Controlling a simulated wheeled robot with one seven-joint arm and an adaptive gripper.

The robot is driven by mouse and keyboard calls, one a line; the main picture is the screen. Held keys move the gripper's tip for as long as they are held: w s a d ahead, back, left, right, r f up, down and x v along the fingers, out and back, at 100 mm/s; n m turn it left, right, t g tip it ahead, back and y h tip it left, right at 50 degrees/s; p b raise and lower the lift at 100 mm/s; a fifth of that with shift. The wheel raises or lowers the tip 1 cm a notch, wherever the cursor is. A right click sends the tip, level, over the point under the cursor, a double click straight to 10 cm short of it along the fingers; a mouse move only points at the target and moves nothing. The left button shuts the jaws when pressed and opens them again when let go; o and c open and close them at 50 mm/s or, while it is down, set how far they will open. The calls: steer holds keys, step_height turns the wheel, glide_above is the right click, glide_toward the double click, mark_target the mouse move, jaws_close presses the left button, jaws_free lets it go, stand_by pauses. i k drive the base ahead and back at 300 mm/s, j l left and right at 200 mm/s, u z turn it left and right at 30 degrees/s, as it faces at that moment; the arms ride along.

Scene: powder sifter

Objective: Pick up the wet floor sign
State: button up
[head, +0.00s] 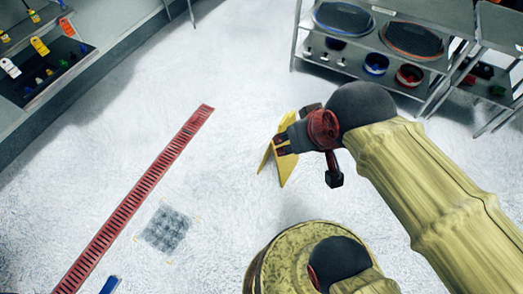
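The wet floor sign (286,171) is yellow and stands on the pale floor, near the middle of the head view. Only part of it shows, because my gripper (282,143) covers its upper right side. The gripper's dark red and black body is over the top of the sign. From this view I cannot tell whether the fingers touch the sign or are apart from it. The fingertips are small and partly merged with the sign, so their opening is unclear.
A long red floor grate (135,195) runs diagonally at left, with a small square drain (167,229) beside it. A metal rack (375,65) with bowls stands at upper right. A shelf with tagged items (40,60) is at upper left. Floor between is clear.

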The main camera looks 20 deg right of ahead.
mark_target(286, 165)
steer(key=z, duration=0.55)
steer(key=j, duration=0.35)
steer(key=i+j+z, duration=0.1)
steer(key=j+z, duration=0.2)
steer(key=j, duration=0.65)
steer(key=j+z, duration=0.3)
steer(key=j, duration=0.6)
steer(key=z, duration=0.95)
steer(key=i+j, duration=0.1)
steer(key=i, duration=0.1)
